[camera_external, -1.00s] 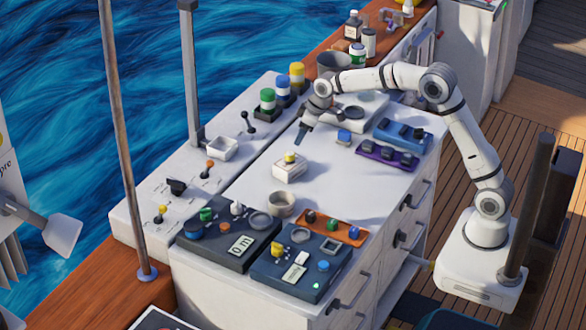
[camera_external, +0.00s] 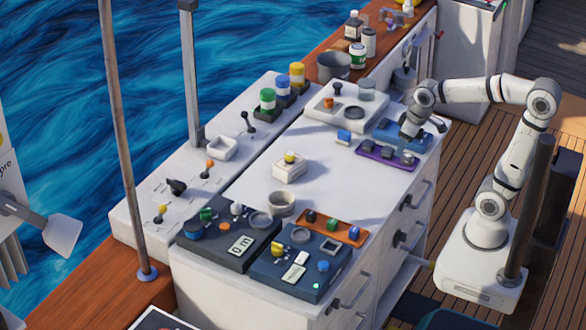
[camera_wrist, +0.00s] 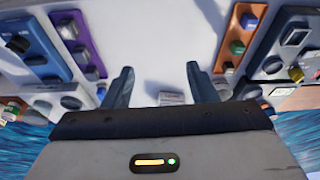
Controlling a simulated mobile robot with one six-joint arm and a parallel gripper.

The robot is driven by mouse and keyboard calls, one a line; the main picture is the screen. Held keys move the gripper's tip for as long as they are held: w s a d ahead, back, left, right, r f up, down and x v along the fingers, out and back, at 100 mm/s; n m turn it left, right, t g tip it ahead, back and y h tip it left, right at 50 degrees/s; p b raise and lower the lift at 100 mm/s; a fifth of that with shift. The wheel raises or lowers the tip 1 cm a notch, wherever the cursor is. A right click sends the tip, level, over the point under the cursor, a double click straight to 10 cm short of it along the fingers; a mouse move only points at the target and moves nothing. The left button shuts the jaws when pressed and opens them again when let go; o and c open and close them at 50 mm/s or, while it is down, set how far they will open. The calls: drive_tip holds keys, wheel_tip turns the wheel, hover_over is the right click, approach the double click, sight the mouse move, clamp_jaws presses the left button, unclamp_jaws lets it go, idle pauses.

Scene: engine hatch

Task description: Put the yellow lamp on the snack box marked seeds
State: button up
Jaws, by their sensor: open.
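A small yellow-topped piece (camera_external: 290,157), which looks like the yellow lamp, sits on a small white box (camera_external: 289,173) in the middle of the white worktop. The box's marking is too small to read, so I cannot confirm that it says seeds. In the wrist view a pale box with print (camera_wrist: 171,98) shows between my fingers, partly cut off by my gripper body. My gripper (camera_external: 409,132) is over the right side of the worktop, by the blue panel, well apart from the white box. In the wrist view my gripper (camera_wrist: 160,67) is open with nothing between its fingertips.
A blue panel (camera_external: 388,131) and a purple strip (camera_external: 372,153) of knobs lie at the right. An orange strip (camera_external: 350,236), two dark panels and a grey cup (camera_external: 281,205) are at the front. Green and yellow-topped cylinders (camera_external: 297,72) stand at the back left. The middle worktop is mostly clear.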

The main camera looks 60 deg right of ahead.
drive_tip(key=s+f, duration=0.3)
drive_tip(key=s, duration=0.5)
drive_tip(key=shift+d+m, duration=0.25)
drive_tip(key=shift+m, duration=0.05)
idle(0.6)
